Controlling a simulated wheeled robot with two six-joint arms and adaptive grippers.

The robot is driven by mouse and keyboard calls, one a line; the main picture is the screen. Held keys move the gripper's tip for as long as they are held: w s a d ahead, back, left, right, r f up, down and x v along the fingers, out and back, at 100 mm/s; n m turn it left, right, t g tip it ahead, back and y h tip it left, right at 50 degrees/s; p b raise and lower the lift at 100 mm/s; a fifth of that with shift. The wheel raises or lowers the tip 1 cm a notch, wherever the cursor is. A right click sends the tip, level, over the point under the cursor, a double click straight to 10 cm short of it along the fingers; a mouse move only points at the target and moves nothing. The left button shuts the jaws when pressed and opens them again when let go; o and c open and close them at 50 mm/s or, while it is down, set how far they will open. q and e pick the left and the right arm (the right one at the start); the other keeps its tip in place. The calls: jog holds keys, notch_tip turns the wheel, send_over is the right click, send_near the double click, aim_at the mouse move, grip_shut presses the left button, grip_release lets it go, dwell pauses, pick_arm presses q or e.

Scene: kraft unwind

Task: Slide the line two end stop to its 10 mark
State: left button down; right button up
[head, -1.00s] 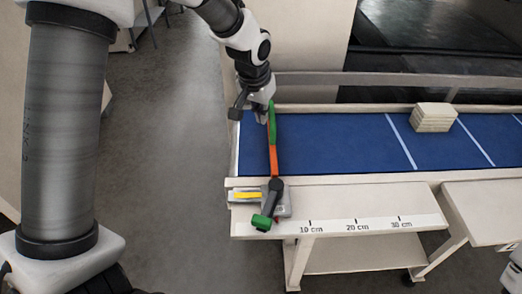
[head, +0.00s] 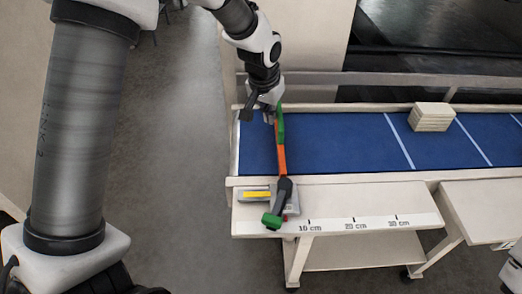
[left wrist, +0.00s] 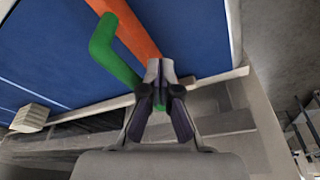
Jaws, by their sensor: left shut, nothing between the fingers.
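The end stop is an orange bar (head: 281,158) across the blue belt, with a green far end (head: 280,122) and a grey clamp with a dark lever and green handle (head: 271,221) at the near rail. Its clamp stands left of the 10 cm mark (head: 309,221) on the scale. My left gripper (head: 268,117) is shut and empty, close against the left side of the green far end. In the left wrist view the closed fingertips (left wrist: 160,66) are beside the green piece (left wrist: 108,48) and the orange bar (left wrist: 128,26); whether they touch is unclear. My right gripper is not in view.
A stack of pale boards (head: 432,117) sits on the blue belt (head: 345,143) farther right. A raised rail (head: 350,80) runs behind the belt. The belt and the scale strip between the stop and the boards are clear.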

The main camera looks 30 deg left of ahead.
pick_arm(q)
jog(key=shift+w+d+p, duration=0.4)
jog(key=shift+d, duration=0.3)
jog(key=shift+w+d+p, duration=0.4)
jog(key=shift+d, duration=0.25)
jog(key=shift+w+d+p, duration=0.4)
jog(key=shift+d, duration=0.3)
dwell(0.4)
jog(key=shift+a, duration=0.1)
jog(key=shift+s+a, duration=0.5)
jog(key=shift+a, duration=0.3)
jog(key=p+v, duration=0.3)
jog(key=w+p+v, duration=0.1)
jog(key=p+v, duration=0.1)
jog(key=v, duration=0.1)
jog(key=w+p+v, duration=0.1)
jog(key=p+v, duration=0.2)
jog(key=shift+w+r+p, duration=0.1)
jog(key=shift+r+p, duration=0.15)
jog(key=shift+p, duration=0.05)
jog(key=shift+f, duration=0.1)
